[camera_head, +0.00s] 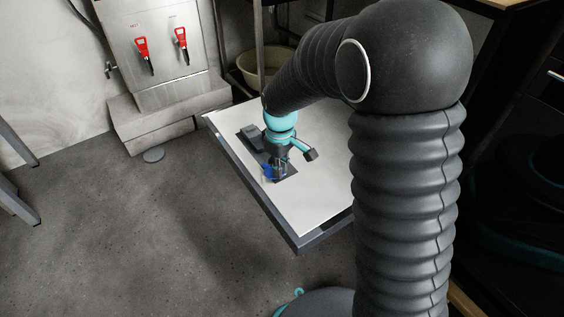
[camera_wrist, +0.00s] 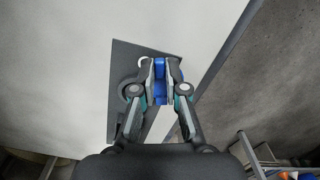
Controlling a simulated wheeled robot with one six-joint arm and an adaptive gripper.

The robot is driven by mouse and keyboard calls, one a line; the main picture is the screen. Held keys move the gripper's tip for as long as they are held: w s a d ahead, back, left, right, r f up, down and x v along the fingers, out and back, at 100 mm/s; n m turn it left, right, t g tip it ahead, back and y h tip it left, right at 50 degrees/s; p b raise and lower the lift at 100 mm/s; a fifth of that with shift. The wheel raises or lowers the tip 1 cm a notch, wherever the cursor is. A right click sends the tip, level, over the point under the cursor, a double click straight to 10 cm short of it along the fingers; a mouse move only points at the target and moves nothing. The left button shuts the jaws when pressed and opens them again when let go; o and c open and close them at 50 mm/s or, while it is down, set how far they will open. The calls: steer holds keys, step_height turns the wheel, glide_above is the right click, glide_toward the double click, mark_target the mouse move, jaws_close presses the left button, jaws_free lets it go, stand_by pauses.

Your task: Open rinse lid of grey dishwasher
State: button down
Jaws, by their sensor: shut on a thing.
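The grey dishwasher's door (camera_head: 313,200) hangs open and lies flat, its pale inner face up. It also shows in the wrist view (camera_wrist: 70,70). A dark panel (camera_head: 289,177) is set in this face, and it shows in the wrist view (camera_wrist: 122,62) too. The blue rinse lid (camera_wrist: 159,80) is on the panel. My gripper (camera_wrist: 161,76) points down at the panel and is shut on the blue lid, a finger on each side. The fingers hide part of the lid. I cannot tell whether the lid is raised. In the head view my gripper (camera_head: 275,173) stands over the panel.
A steel unit (camera_head: 155,50) with two red-handled taps stands on a block at the upper left. A pale basin (camera_head: 258,70) sits behind the door. A rack (camera_wrist: 265,160) shows at lower right in the wrist view.

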mark_target(275, 178)
steer(key=shift+s+a+m+p, duration=0.15)
steer(key=shift+s+a+m, duration=0.25)
steer(key=shift+m, duration=0.6)
steer(key=shift+s+a+m+p, duration=0.2)
steer(key=shift+s+m, duration=0.25)
steer(key=shift+m, duration=0.55)
steer(key=shift+a, duration=0.1)
steer(key=c, duration=1.2)
jaws_free()
step_height(275, 178, up, 12)
steer(key=shift+w, duration=0.15)
